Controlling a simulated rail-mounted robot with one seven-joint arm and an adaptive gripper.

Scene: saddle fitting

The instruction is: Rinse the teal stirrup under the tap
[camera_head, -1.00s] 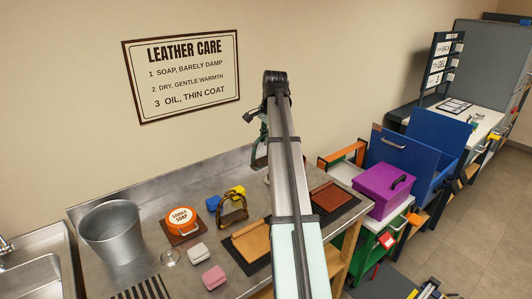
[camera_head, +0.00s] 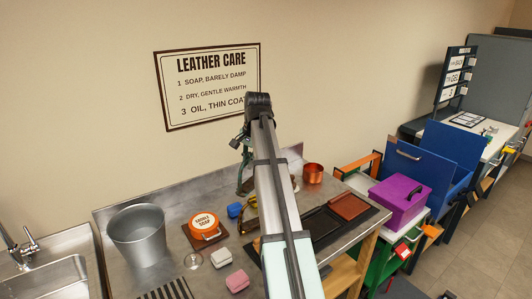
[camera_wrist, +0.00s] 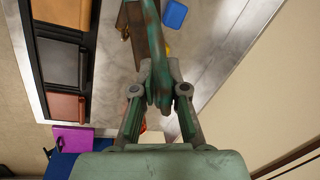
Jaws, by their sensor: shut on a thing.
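The teal stirrup, streaked with rust brown, is held between the fingers of my gripper (camera_wrist: 160,92), which is shut on it. In the wrist view the teal stirrup (camera_wrist: 153,45) extends away from the fingertips, seen nearly edge-on. In the head view the stirrup (camera_head: 245,168) hangs above the back of the metal counter, partly hidden by my arm. The tap (camera_head: 30,244) stands at the far left by the metal sink (camera_head: 50,284), well apart from the stirrup.
A metal bucket (camera_head: 137,238) stands between the sink and my arm. The orange saddle soap tin (camera_head: 204,224), a blue block (camera_head: 235,210) and a pink block (camera_head: 237,281) lie on the counter. A copper cup (camera_head: 313,173) and leather panels (camera_head: 348,206) are right of my arm.

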